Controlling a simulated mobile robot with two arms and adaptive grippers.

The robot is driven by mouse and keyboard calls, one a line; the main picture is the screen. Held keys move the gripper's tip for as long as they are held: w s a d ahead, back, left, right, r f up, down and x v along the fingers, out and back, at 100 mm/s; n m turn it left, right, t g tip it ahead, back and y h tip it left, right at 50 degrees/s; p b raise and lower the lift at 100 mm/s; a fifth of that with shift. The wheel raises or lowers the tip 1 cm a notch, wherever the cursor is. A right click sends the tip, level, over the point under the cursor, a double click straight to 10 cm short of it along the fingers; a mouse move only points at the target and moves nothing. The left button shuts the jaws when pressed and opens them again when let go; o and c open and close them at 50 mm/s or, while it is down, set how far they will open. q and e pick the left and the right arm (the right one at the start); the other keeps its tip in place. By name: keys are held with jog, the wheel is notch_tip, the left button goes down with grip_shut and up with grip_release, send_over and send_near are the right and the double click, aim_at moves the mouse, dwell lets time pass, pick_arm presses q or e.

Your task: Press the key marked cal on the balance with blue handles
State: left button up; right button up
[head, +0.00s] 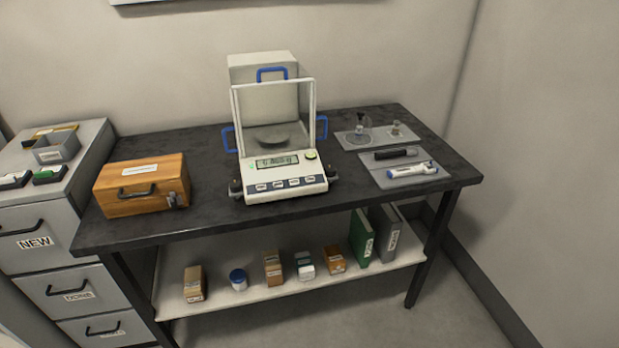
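The balance (285,197) stands on a dark table in the middle of the head view. It is white, with a clear draft shield and blue handles (271,74) on its top and both sides. Its display (277,163) is lit, but the reading is too small to make out. Below the display is a row of several dark keys (286,184). Their labels are too small to read, so I cannot tell which is marked cal. Neither of my grippers shows in this view.
A wooden box (125,205) sits left of the balance on the table (225,219). To the right are grey mats with small glassware and a pipette (412,170). Boxes and binders (361,238) stand on the lower shelf (255,291). A drawer cabinet (32,213) adjoins at left.

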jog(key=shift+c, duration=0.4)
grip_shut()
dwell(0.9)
